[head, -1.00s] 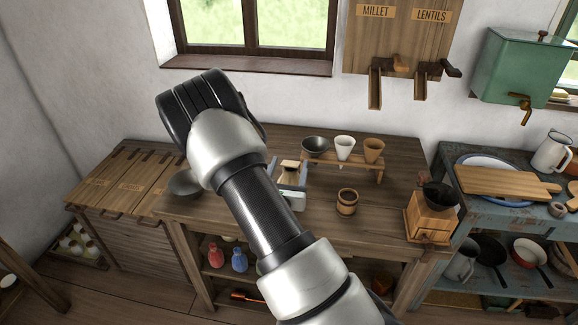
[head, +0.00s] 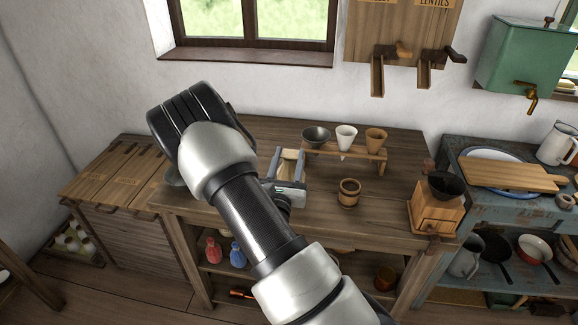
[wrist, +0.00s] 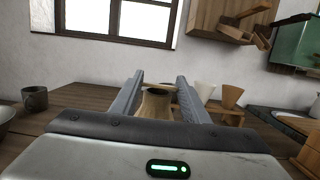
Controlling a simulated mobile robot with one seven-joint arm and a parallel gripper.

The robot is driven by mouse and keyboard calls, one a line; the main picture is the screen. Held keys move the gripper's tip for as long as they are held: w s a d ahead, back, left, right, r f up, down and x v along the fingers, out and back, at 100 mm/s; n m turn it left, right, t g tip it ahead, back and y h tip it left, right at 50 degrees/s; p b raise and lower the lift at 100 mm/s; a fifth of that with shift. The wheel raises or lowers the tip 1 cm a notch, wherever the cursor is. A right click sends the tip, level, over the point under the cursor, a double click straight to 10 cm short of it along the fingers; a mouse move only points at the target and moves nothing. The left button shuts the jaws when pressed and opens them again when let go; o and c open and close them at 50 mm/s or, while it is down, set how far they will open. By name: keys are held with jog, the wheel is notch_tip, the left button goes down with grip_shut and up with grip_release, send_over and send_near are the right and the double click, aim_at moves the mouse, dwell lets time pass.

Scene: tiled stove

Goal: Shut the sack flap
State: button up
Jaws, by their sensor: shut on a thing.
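The sack's lower part is hidden by my gripper body. I cannot make out the flap clearly.
A stand (head: 345,152) with three cone cups is behind and right. A small wooden bucket (head: 349,192) and a grinder (head: 436,205) stand on the table to the right. Lidded wooden bins (head: 115,180) are at the left. The table between bucket and grinder is clear.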

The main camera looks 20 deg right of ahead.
jog(key=shift+f+t+h+b, duration=0.55)
jog(key=shift+f+b, duration=0.4)
jog(key=shift+b, duration=0.3)
jog(key=shift+a+r+t+h+b, duration=0.15)
jog(key=shift+t+h+b, duration=0.1)
jog(key=shift+t+b, duration=0.3)
jog(key=shift+s, duration=0.1)
jog(key=o, duration=1.1)
jog(key=shift+r, duration=0.1)
jog(key=v, duration=1.7)
jog(key=shift+s+a, duration=0.1)
jog(key=shift+s, duration=0.1)
jog(key=shift+r, duration=0.15)
